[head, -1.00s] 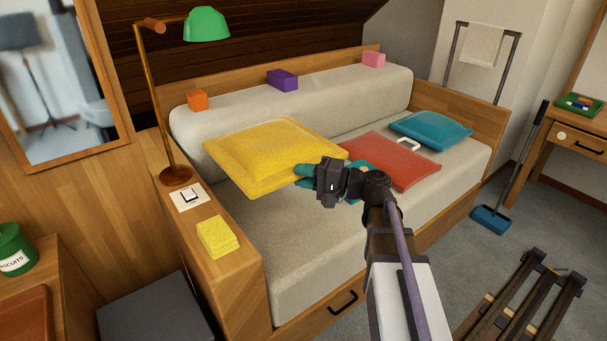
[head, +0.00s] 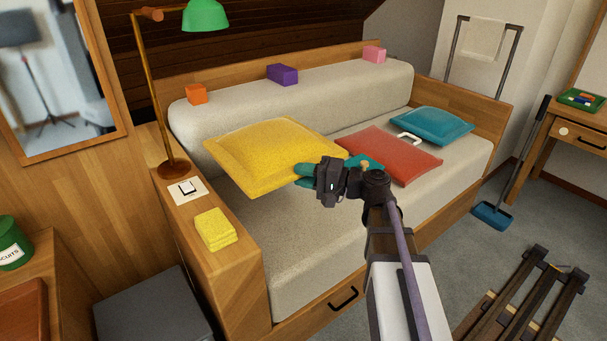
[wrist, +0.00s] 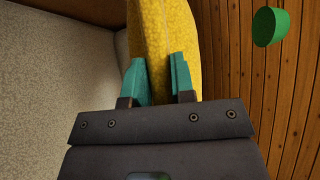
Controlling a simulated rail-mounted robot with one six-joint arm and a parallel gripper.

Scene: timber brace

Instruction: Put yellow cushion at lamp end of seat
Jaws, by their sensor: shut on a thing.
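The yellow cushion (head: 268,152) is in my gripper, held over the left part of the seat (head: 320,225) near the backrest. My gripper (head: 304,173) is shut on the cushion's near right edge. In the wrist view, the teal fingers of my gripper (wrist: 160,80) stand on both sides of the yellow cushion (wrist: 162,30). Whether the cushion's underside touches the seat is hidden. The lamp (head: 204,15) has a green shade and a brass pole, and stands on the left armrest. Its green shade also shows in the wrist view (wrist: 268,26).
A red cushion (head: 393,155) and a teal cushion (head: 432,125) lie on the seat's right part. Orange (head: 196,94), purple (head: 282,74) and pink (head: 374,54) blocks sit on the backrest. A folded yellow cloth (head: 216,229) and a switch plate (head: 186,190) are on the left armrest.

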